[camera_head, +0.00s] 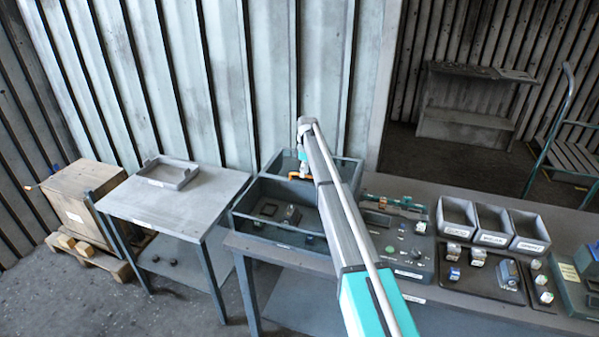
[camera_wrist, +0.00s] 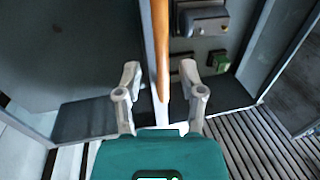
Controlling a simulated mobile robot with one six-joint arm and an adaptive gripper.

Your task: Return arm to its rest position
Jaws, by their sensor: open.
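My arm (camera_head: 340,215) reaches from the lower right up to the back of the workbench, with its wrist over two dark grey bins. In the wrist view my gripper (camera_wrist: 161,82) is open, its two grey fingers spread apart. An orange-brown bar (camera_wrist: 161,40) shows in line with the gap between the fingers; I cannot tell whether they touch it. An orange piece (camera_head: 301,176) also shows by the wrist in the head view. The front bin (camera_head: 262,232) holds a few small parts. The back bin (camera_head: 349,170) is partly hidden by my arm.
A grey side table (camera_head: 150,207) with a shallow tray (camera_head: 192,176) stands left, beside a wooden crate (camera_head: 75,190). Right on the workbench (camera_head: 340,275) are a control panel (camera_head: 410,262), three small bins (camera_head: 493,240) and loose parts. A corrugated wall (camera_head: 240,80) rises behind the bins.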

